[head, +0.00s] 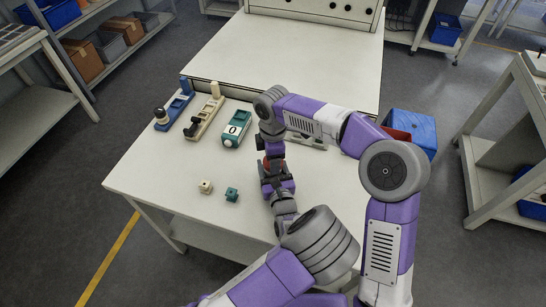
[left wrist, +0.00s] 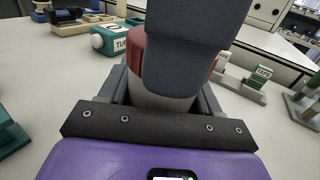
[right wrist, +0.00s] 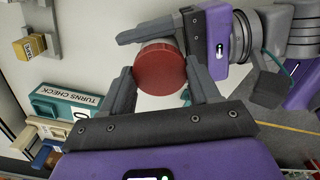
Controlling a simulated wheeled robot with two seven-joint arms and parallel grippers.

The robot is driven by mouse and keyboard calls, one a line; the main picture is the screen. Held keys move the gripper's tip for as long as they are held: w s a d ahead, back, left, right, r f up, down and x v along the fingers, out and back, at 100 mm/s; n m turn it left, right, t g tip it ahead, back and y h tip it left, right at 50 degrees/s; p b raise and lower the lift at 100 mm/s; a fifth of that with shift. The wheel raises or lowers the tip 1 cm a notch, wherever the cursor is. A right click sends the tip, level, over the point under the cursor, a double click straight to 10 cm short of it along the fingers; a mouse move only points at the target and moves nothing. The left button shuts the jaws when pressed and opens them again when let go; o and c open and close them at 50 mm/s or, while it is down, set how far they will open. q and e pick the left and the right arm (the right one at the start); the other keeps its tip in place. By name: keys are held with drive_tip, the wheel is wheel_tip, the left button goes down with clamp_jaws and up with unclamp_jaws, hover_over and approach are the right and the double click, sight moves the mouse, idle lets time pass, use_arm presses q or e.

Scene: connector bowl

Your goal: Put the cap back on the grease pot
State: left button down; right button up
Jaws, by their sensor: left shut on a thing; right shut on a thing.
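The red cap (right wrist: 160,67) is between the fingers of my right gripper (right wrist: 163,82), its round top facing that wrist camera. The red edge of the cap also shows in the left wrist view (left wrist: 137,52), behind a dark finger of my right gripper. My left gripper (left wrist: 160,98) is shut on the grey grease pot (left wrist: 163,102), directly under the cap. The two grippers meet above the table in the head view, left (head: 273,172) below right (head: 270,147). Fingers hide the seam, so I cannot tell whether the cap touches or is seated on the pot.
A teal turns-check box (head: 236,128) showing 0 stands on the white table (head: 150,180), beside beige (head: 204,118) and blue (head: 174,112) fixtures. A blue bin (head: 418,128) is at the right.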

drive_tip(key=m, duration=0.5)
drive_tip(key=shift+m, duration=0.3)
drive_tip(key=o, duration=1.2)
drive_tip(key=shift+c, duration=0.2)
drive_tip(key=shift+r, duration=2.3)
drive_tip(key=shift+c, duration=0.3)
wheel_tip(320, 180, up, 3)
drive_tip(key=m, duration=0.4)
drive_tip(key=shift+r+m, duration=0.2)
drive_tip(key=shift+m, duration=0.1)
